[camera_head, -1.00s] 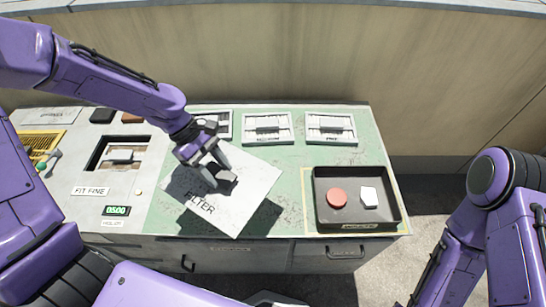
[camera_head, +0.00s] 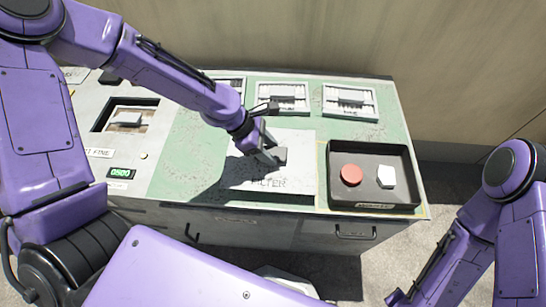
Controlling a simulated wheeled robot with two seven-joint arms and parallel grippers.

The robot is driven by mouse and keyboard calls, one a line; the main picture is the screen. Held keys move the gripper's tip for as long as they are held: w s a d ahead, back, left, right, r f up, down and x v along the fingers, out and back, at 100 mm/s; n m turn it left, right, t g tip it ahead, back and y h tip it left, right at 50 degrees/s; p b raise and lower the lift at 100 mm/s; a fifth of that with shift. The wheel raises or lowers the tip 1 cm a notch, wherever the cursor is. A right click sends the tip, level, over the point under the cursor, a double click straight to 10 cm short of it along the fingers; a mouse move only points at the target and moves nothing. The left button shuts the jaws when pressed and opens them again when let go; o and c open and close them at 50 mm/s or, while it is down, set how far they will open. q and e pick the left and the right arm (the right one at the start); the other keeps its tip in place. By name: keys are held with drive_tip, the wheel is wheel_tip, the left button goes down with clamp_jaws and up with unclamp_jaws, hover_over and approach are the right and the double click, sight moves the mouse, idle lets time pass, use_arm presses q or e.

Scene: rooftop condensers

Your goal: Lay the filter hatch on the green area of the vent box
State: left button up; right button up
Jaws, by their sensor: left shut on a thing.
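The hatch is over the front middle of the green area (camera_head: 187,155) of the vent box, left of the dark tray.
A dark tray (camera_head: 372,206) holds a red round piece (camera_head: 351,175) and a white piece (camera_head: 386,177). Framed filters (camera_head: 350,101) stand along the back. A square opening (camera_head: 125,117) and a small display (camera_head: 121,173) are at the left. Green surface left of the hatch is free.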

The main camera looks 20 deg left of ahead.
use_arm(q)
drive_tip(key=shift+w+d+f, duration=0.15)
drive_tip(key=shift+w+f, duration=0.05)
drive_tip(key=shift+f, duration=0.85)
drive_tip(key=shift+w+d+f, duration=0.1)
drive_tip(key=shift+w+f, duration=0.1)
drive_tip(key=shift+f, duration=0.8)
drive_tip(key=o, duration=1.3)
drive_tip(key=shift+o, duration=0.2)
drive_tip(key=p+v, duration=0.1)
drive_tip(key=v, duration=1)
drive_tip(key=shift+d+r+p, duration=0.1)
drive_tip(key=shift+p, duration=0.3)
drive_tip(key=shift+s+a+r, duration=0.15)
drive_tip(key=shift+a+r, duration=0.15)
drive_tip(key=shift+r, duration=0.05)
